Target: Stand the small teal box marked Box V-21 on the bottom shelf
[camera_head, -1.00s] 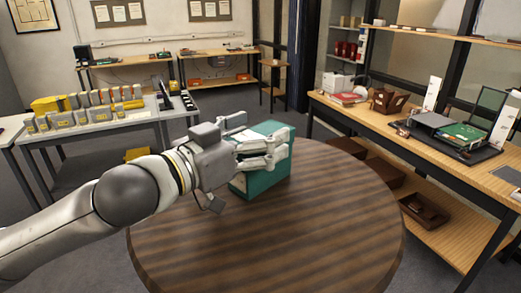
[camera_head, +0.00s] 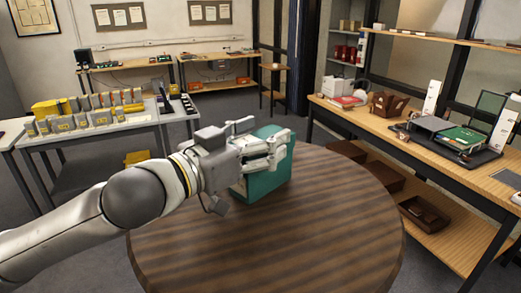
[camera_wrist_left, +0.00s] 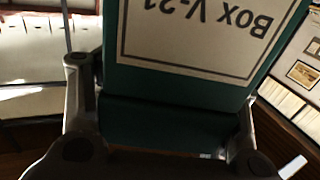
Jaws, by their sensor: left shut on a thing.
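The teal box (camera_head: 268,180) stands upright on the round wooden table, near its far left edge. In the left wrist view the box (camera_wrist_left: 170,120) fills the middle, and its pale label reads "Box V-21" upside down. My left gripper (camera_head: 272,148) is shut on the upper part of the box, with a finger on either side of it. In the wrist view the fingers of the left gripper (camera_wrist_left: 165,95) flank the box. My right gripper is not in view. A lower shelf (camera_head: 450,228) shows under the wooden bench on the right.
The round table (camera_head: 320,235) is otherwise clear. The right bench (camera_head: 385,122) carries a red-and-white stack, a brown organiser and a dark tray with a green item. Brown boxes (camera_head: 425,215) sit on its lower shelf. A grey table (camera_head: 90,135) with yellow-labelled boxes stands at left.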

